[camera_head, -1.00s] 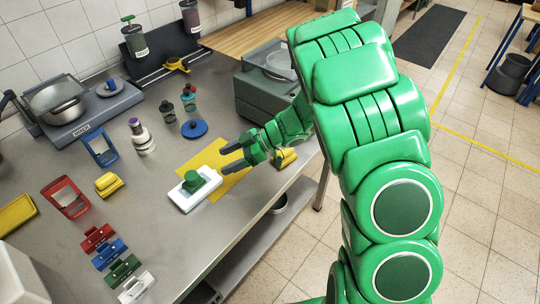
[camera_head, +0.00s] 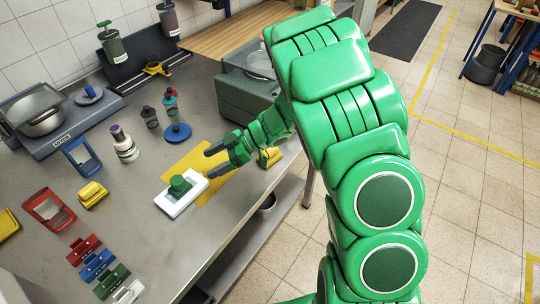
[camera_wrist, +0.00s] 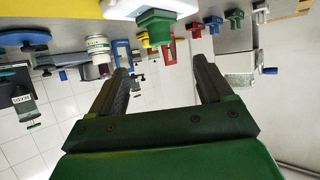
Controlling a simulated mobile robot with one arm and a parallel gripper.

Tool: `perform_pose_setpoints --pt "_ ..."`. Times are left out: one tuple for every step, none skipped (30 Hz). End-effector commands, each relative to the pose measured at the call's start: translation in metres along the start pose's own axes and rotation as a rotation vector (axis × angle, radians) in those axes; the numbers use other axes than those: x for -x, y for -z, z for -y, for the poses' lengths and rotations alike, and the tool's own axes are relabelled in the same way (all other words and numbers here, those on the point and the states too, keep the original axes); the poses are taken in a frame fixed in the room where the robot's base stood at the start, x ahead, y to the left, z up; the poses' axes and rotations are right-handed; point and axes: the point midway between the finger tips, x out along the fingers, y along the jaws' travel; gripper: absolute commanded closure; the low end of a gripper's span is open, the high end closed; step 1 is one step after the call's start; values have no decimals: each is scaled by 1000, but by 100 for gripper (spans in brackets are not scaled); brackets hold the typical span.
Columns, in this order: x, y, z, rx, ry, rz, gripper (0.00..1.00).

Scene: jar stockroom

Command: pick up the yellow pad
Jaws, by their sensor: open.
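Several yellow things are in view, and I cannot tell for sure which is the pad. A flat yellow sheet (camera_head: 213,187) lies on the steel counter under a white tray (camera_head: 170,206) with a green knobbed block (camera_head: 181,185). A small yellow block (camera_head: 92,194) stands left of it. Another yellow block (camera_head: 270,157) is beside my wrist, partly hidden by it. My gripper (camera_head: 214,160) is open and empty, above the sheet and just right of the green block. In the wrist view its fingers (camera_wrist: 160,72) are apart with nothing between them.
Red (camera_head: 48,207) and blue (camera_head: 81,157) frames and a row of coloured clips (camera_head: 98,264) stand on the left. A jar (camera_head: 124,145), dark bottles (camera_head: 150,117) and a blue disc (camera_head: 177,133) stand behind. A grey machine (camera_head: 247,95) is near the arm.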

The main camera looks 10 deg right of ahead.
Motion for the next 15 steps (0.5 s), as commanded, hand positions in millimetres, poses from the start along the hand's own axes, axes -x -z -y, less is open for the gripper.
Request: perform_pose_setpoints --pt "0 0 0 0 0 0 12" --pt "0 0 0 0 0 0 7" --pt "0 0 0 0 0 0 1" --pt "0 0 0 0 0 0 0" --pt "0 0 0 0 0 0 0" --pt "0 0 0 0 0 0 0" --pt "0 0 0 0 0 0 0" --pt "0 0 0 0 0 0 0" --pt "0 0 0 0 0 0 0" --pt "0 0 0 0 -1 -1 0" --pt "1 -1 0 -1 -3 -4 0" --pt "2 -2 -1 -3 -9 -10 0" --pt "4 -4 -1 -6 -16 -18 0" --pt "5 -6 -2 -9 -25 -27 0" --pt "8 -10 -2 -12 -39 -43 0"
